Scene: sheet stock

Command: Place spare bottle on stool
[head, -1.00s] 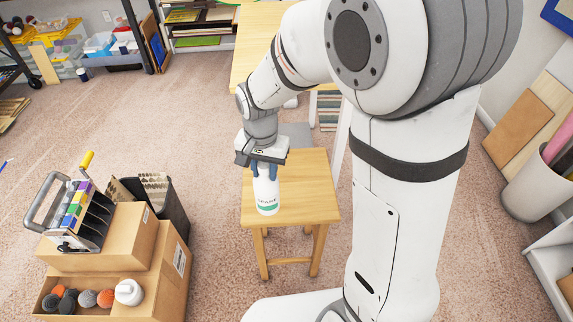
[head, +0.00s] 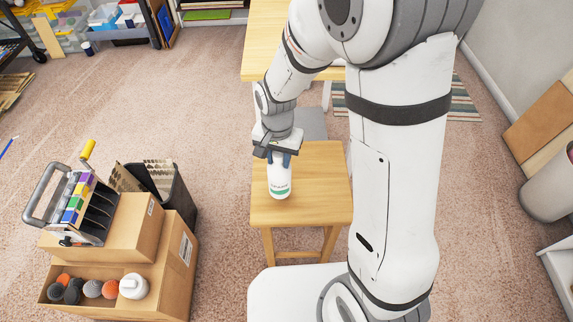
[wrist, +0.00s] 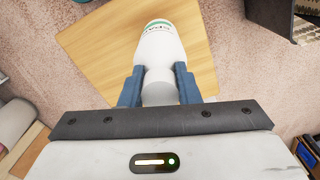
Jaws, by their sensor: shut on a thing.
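The spare bottle (head: 279,182) is white with a green band and dark lettering near its lower end. My gripper (head: 279,158) is shut on its upper part, and the bottle hangs nearly upright over the left part of the wooden stool (head: 322,188). In the wrist view the bottle (wrist: 160,48) sits between the two blue fingers of my gripper (wrist: 159,85), with the stool top (wrist: 95,45) behind it. I cannot tell whether the bottle's base touches the stool top. The rest of the stool top looks bare.
Cardboard boxes (head: 165,270) stand at the left, with a tool caddy (head: 85,210), a black bin (head: 165,190) and several balls. A wooden table (head: 262,55) stands behind the stool. A striped rug (head: 462,105) lies behind my arm.

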